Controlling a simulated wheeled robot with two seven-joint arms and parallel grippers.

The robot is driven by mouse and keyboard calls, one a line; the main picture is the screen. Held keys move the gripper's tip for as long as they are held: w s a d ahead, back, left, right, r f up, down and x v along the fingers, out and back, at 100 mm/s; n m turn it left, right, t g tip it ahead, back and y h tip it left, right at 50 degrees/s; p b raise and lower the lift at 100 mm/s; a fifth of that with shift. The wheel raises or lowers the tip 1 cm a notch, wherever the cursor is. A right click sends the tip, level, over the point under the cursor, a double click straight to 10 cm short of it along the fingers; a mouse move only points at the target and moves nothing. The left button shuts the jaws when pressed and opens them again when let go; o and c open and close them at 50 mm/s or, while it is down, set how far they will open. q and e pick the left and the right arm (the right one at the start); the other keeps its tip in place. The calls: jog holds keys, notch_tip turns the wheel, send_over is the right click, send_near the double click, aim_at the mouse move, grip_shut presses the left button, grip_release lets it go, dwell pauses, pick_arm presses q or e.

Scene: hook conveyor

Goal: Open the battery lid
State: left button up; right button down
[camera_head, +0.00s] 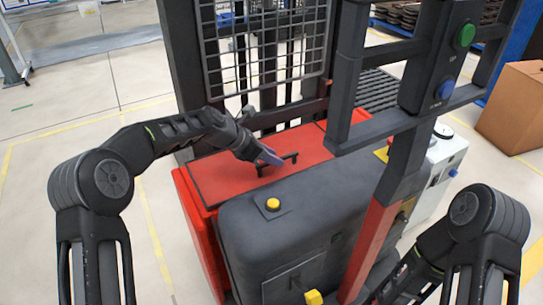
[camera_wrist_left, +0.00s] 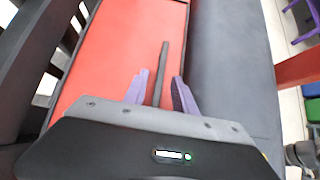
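The battery lid (camera_head: 222,178) is a flat red panel on top of the truck body, and it lies closed. A dark bar handle (camera_head: 289,159) stands on it; the handle also shows in the left wrist view (camera_wrist_left: 164,62). My left gripper (camera_head: 270,157) is at the handle, with its purple fingers pointing to it. In the left wrist view, the left gripper (camera_wrist_left: 160,83) is open, with one finger on each side of the bar and gaps visible. My right arm shows at the lower right, but its gripper is out of view.
A dark grey cover with a yellow button (camera_head: 272,204) lies in front of the lid. A wire mesh guard (camera_head: 265,45) stands behind it. A dark post and frame with green and blue buttons (camera_head: 445,90) rises at the right. A cardboard box (camera_head: 512,108) is farther right.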

pick_arm(q)
grip_shut()
dwell(1.4)
